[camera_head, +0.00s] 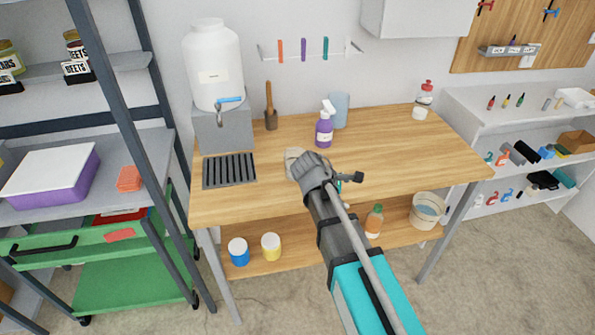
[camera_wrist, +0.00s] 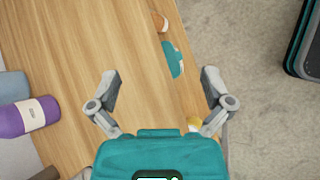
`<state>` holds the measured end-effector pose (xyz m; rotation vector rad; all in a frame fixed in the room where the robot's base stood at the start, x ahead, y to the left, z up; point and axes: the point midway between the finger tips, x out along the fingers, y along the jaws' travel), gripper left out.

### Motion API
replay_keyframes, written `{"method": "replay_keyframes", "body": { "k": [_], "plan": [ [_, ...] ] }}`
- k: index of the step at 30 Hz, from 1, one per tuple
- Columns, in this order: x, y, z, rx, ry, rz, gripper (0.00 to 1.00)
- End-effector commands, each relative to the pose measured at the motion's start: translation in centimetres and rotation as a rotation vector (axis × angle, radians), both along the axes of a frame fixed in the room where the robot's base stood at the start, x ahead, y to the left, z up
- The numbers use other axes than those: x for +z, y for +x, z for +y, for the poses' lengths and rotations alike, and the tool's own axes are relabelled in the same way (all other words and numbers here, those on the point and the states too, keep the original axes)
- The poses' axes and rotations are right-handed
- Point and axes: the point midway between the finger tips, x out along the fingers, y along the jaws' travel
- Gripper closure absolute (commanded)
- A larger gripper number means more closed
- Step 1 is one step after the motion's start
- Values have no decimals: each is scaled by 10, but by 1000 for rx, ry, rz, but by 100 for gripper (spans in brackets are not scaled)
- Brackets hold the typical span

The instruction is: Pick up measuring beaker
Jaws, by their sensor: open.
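No thing in view is clearly a measuring beaker. A plain light blue cylinder (camera_head: 340,110) stands on the workbench behind a purple spray bottle (camera_head: 324,131). Both also show at the left edge of the wrist view, the cylinder (camera_wrist: 12,87) beside the bottle (camera_wrist: 28,117). A small teal object (camera_wrist: 172,60) lies near the bench's front edge, ahead of my gripper; my arm mostly hides it in the head view. My gripper (camera_wrist: 160,74) is open and empty above the bench, with its fingers wide apart.
The wooden workbench (camera_head: 410,155) is mostly clear on its right side. A white jug (camera_head: 212,65) with a blue tap stands at the back left. A white bucket (camera_head: 428,210) and an orange bottle (camera_head: 374,222) are on the lower shelf. A dark shelving rack stands left.

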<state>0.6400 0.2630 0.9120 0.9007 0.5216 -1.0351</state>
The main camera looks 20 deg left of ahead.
Motion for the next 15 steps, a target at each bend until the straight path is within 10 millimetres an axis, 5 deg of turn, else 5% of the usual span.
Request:
{"method": "replay_keyframes", "body": {
  "k": [15],
  "plan": [
    [12,-18,171,565,-484,7,0]
  ]
}}
